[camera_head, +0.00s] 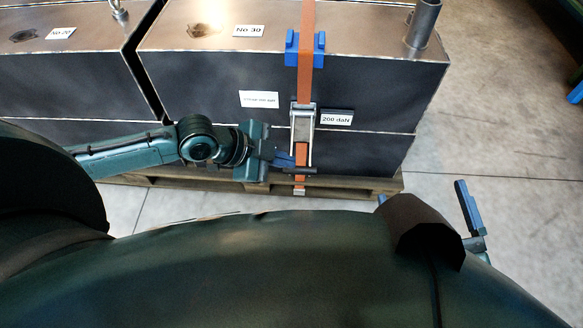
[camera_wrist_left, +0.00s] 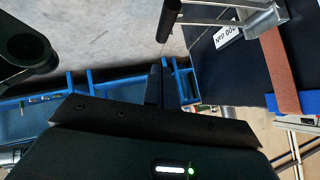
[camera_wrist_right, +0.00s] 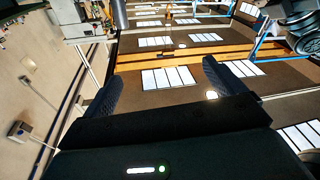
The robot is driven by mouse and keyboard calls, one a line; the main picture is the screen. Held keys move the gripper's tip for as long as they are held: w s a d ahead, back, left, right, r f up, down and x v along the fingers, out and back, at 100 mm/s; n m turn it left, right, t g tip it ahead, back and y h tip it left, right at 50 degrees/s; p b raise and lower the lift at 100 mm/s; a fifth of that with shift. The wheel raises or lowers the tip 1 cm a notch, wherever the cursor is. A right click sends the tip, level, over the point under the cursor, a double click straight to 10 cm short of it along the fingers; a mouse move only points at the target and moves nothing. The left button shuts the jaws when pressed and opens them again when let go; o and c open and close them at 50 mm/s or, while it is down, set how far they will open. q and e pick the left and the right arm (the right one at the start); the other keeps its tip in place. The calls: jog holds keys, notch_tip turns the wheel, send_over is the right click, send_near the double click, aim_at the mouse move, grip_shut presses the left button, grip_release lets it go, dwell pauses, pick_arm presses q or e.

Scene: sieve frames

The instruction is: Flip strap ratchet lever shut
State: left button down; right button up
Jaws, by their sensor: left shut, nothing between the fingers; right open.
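The orange strap (camera_head: 306,75) runs down the front of the dark box stack, and it also shows in the left wrist view (camera_wrist_left: 281,72). The silver ratchet (camera_head: 302,115) sits on the strap beside the "200 daN" label. Its lever hangs down and ends in a dark crossbar (camera_head: 297,171); in the left wrist view the lever's black grip (camera_wrist_left: 169,20) is at the top. My left gripper (camera_head: 285,160) is shut and empty, close to the lever's lower left; contact cannot be told. My right gripper (camera_head: 470,212) is open, low at the right, far from the ratchet; its spread fingers show in the right wrist view (camera_wrist_right: 162,85).
The strap passes over a blue corner protector (camera_head: 305,50) on the box's top edge. The boxes stand on a wooden pallet (camera_head: 350,184). A metal post (camera_head: 423,22) rises at the top right corner.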

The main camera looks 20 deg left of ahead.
pick_arm(q)
jog(key=shift+w+d+f+b, duration=0.15)
jog(key=shift+w+f+b, duration=0.25)
jog(key=shift+f, duration=0.45)
jog(key=shift+w+d+f+b, duration=0.15)
jog(key=shift+w+f+b, duration=0.25)
jog(key=shift+f, duration=0.5)
jog(key=shift+w+d+f+b, duration=0.15)
jog(key=shift+w+f+b, duration=0.25)
jog(key=shift+f, duration=0.45)
pick_arm(e)
jog(key=shift+w+a+m, duration=0.15)
jog(key=shift+a+m, duration=0.05)
jog(key=shift+m, duration=0.2)
